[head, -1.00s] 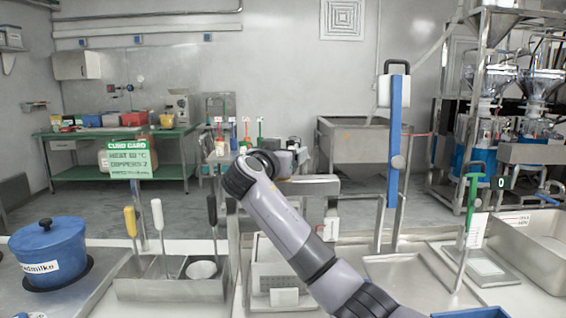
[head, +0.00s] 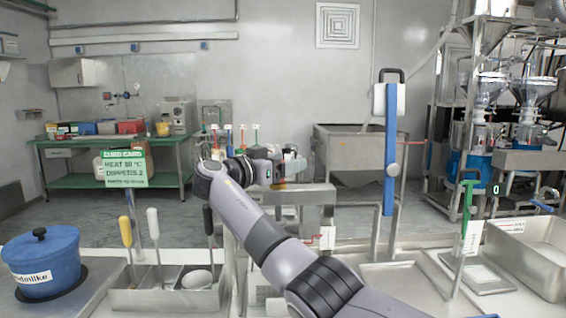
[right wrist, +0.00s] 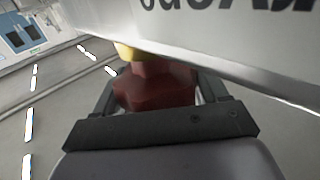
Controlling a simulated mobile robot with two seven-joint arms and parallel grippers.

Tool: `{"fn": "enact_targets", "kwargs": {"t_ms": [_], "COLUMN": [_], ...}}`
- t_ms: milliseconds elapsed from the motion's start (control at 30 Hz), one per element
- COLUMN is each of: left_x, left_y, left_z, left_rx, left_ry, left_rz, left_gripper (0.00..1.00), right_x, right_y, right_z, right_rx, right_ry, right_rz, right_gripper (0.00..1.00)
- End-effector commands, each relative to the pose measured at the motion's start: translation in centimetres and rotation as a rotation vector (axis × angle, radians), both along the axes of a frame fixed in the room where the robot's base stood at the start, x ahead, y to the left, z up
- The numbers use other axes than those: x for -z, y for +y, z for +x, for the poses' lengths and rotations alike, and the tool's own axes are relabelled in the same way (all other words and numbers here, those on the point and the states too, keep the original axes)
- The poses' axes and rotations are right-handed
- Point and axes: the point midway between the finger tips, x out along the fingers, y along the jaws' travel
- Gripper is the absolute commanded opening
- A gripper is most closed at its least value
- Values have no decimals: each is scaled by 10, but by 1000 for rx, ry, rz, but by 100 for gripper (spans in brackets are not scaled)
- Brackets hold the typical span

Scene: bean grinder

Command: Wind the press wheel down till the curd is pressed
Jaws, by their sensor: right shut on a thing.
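My right gripper (head: 278,174) is at the left end of a steel press beam (head: 310,194), largely hidden behind my own arm. In the right wrist view the gripper (right wrist: 158,92) is shut on a dark red faceted piece (right wrist: 155,88) with a yellow part (right wrist: 126,50) beyond it. I cannot tell whether this piece belongs to the press wheel; no whole wheel shows. A pale beam (right wrist: 215,50) with reversed lettering crosses just above it. The curd is not visible. My left gripper is not in view.
A blue pot (head: 42,268) and a steel utensil holder (head: 165,298) stand at the left. A green-lettered card (head: 124,169) stands behind them. A blue upright (head: 391,150) rises right of the beam. A green-handled tool (head: 468,200) and a steel tray (head: 535,262) are at the right.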

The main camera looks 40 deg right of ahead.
Motion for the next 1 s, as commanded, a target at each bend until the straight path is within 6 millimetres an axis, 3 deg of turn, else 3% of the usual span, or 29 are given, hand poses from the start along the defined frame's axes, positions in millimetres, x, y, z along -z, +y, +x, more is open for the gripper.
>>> {"fn": "enact_targets", "kwargs": {"t_ms": [500, 533, 600, 867, 1000], "left_x": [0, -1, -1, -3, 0], "left_y": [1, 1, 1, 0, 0], "left_z": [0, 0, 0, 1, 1], "left_rx": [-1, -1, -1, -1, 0], "left_ry": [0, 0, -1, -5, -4], "left_rz": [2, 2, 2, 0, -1], "left_gripper": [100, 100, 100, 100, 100], "right_x": [-3, -3, -3, -1, 0], "right_y": [-1, -1, -1, 0, 12], "right_z": [0, 0, 0, 0, -1], "right_rx": [9, 9, 9, 9, 5], "right_ry": [-7, -7, -6, -3, -4], "right_rz": [-3, -3, -2, -1, 0], "right_gripper": [42, 79, 93, 93, 93]}}
